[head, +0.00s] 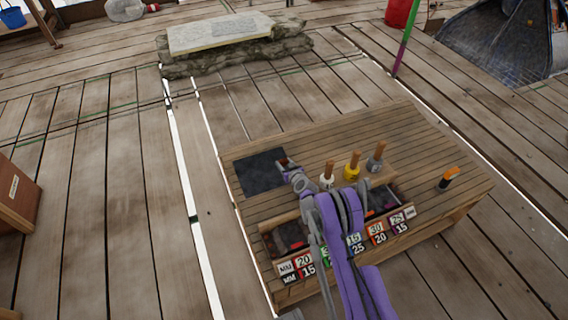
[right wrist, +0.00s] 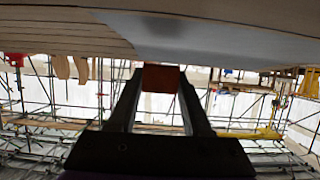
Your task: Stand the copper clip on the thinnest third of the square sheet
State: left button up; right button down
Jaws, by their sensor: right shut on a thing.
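The dark square sheet (head: 259,174) lies flat at the far left corner of the wooden bench. It shows as a grey area at the top of the right wrist view (right wrist: 205,35). My right gripper (head: 287,167) is at the sheet's right edge. In the right wrist view its two fingers (right wrist: 160,85) are shut on the copper clip (right wrist: 160,77), a small brown-orange block. I cannot tell whether the clip touches the sheet. The sheet's thickness differences cannot be made out. My left gripper is not in view.
The bench (head: 415,140) also carries several wooden-handled tools, such as a yellow one (head: 352,168), right of my gripper. An orange-and-black item (head: 448,178) stands at the right. Number labels (head: 377,233) line the front, beside compartments partly hidden by my arm.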

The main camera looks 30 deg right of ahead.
jog(key=shift+s+a+f, duration=0.1)
jog(key=shift+f, duration=0.1)
jog(key=shift+c, duration=1.7)
grip_release()
jog(key=shift+f, duration=0.1)
jog(key=shift+a, duration=0.1)
